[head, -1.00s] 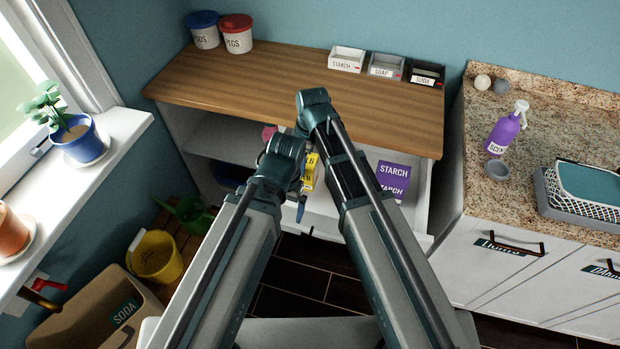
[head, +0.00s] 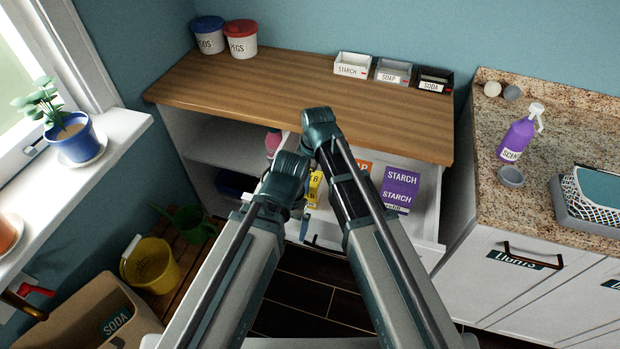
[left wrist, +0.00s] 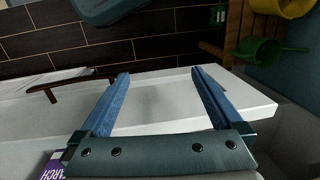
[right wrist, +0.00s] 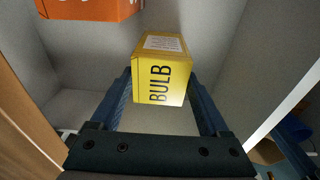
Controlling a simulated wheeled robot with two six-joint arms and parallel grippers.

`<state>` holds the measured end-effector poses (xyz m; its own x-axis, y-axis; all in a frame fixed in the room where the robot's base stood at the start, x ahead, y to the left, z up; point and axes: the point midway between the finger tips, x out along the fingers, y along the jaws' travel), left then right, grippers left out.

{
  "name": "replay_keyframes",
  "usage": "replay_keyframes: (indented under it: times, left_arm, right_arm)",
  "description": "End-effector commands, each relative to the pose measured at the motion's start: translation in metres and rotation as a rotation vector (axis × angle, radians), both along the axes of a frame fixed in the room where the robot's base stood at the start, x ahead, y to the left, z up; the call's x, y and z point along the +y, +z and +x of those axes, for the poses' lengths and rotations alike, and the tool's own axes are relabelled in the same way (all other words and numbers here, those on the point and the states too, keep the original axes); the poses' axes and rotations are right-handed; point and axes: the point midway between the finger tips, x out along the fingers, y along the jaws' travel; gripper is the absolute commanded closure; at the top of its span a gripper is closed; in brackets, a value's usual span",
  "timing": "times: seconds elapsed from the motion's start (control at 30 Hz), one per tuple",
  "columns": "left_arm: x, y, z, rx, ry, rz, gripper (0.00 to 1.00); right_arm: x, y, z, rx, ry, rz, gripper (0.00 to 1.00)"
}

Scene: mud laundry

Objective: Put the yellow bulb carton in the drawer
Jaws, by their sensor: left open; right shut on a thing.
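The yellow bulb carton (head: 315,187) shows partly behind my arms in the head view. In the right wrist view the carton (right wrist: 162,80) sits between the fingers of my right gripper (right wrist: 160,92), which is shut on it. The open white drawer (head: 428,212) is under the wooden top; its grey inside surrounds the carton in the right wrist view. I cannot tell whether the carton touches the drawer floor. My left gripper (left wrist: 160,88) is open and empty near the white drawer front (left wrist: 150,104).
A purple starch box (head: 401,185) and an orange box (head: 362,166) are in the drawer. A dark handle (left wrist: 70,84) is on a white front. Three small bins, including the starch bin (head: 352,66), stand on the wooden top (head: 250,90). A yellow bucket (head: 150,265) is at left.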

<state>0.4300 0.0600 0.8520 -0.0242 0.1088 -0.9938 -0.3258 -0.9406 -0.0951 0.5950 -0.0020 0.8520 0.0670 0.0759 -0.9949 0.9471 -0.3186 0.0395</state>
Motion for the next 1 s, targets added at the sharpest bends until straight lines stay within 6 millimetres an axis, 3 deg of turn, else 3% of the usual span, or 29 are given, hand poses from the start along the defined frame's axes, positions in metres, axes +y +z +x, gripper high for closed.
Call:
replay_keyframes:
  times: [0.1, 0.13, 0.23, 0.67, 1.0]
  left_arm:
    - [0.000, -0.004, 0.000, 0.000, 0.000, 0.000, 0.00]
    - [0.000, -0.004, 0.000, 0.000, 0.000, 0.000, 0.00]
    - [0.000, -0.003, 0.000, 0.000, 0.000, 0.000, 0.00]
    - [0.000, 0.004, 0.000, 0.000, 0.000, 0.000, 0.00]
    - [0.000, 0.041, 0.000, 0.000, 0.000, 0.000, 0.00]
  right_arm:
    - [0.000, -0.004, 0.000, 0.000, 0.000, 0.000, 1.00]
    - [0.000, -0.004, 0.000, 0.000, 0.000, 0.000, 0.19]
    - [0.000, -0.003, 0.000, 0.000, 0.000, 0.000, 0.01]
    - [0.000, 0.004, 0.000, 0.000, 0.000, 0.000, 0.00]
    - [-0.003, 0.041, -0.003, 0.000, 0.000, 0.000, 0.00]
